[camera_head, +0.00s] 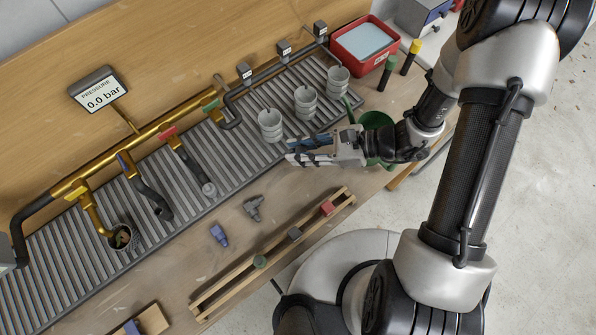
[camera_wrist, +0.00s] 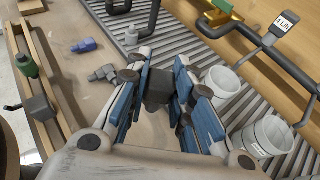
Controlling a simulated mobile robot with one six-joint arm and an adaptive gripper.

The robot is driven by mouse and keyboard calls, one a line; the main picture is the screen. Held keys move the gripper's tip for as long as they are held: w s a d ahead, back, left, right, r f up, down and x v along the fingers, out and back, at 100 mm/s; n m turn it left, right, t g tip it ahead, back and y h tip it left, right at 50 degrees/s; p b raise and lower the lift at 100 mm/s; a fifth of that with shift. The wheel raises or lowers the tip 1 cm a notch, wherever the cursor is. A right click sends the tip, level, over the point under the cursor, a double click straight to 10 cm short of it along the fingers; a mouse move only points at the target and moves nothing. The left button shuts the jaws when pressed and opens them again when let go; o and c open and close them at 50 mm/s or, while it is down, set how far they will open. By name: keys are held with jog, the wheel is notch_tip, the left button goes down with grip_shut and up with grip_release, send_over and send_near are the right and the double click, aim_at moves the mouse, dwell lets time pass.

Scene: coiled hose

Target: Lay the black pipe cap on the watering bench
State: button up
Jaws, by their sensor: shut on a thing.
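My gripper (camera_head: 290,150) is shut on a dark, blocky piece, which looks like the black pipe cap (camera_wrist: 157,86). In the wrist view (camera_wrist: 158,100) it sits between the blue-padded fingers; in the head view the fingers hide it. The watering bench (camera_head: 190,268) has a bare wooden front strip and a grey slatted strip behind it. My gripper is over the bench, in front of the grey cups, in the head view. I cannot tell how high the cap is above the wood.
A wooden rack (camera_head: 225,289) holds a green cap (camera_head: 260,262), a dark grey cap (camera_head: 294,234) and a red cap (camera_head: 327,208). A blue fitting (camera_head: 219,235) and a grey fitting (camera_head: 253,209) lie on the wood. Grey cups (camera_head: 270,125) stand on the slats. A green pot (camera_head: 376,122) is behind my gripper.

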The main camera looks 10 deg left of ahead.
notch_tip(320, 180, down, 13)
jog(key=b, duration=0.3)
jog(key=shift+r, duration=0.1)
jog(key=shift+f, duration=0.2)
jog(key=o, duration=0.9)
jog(key=shift+c, duration=0.2)
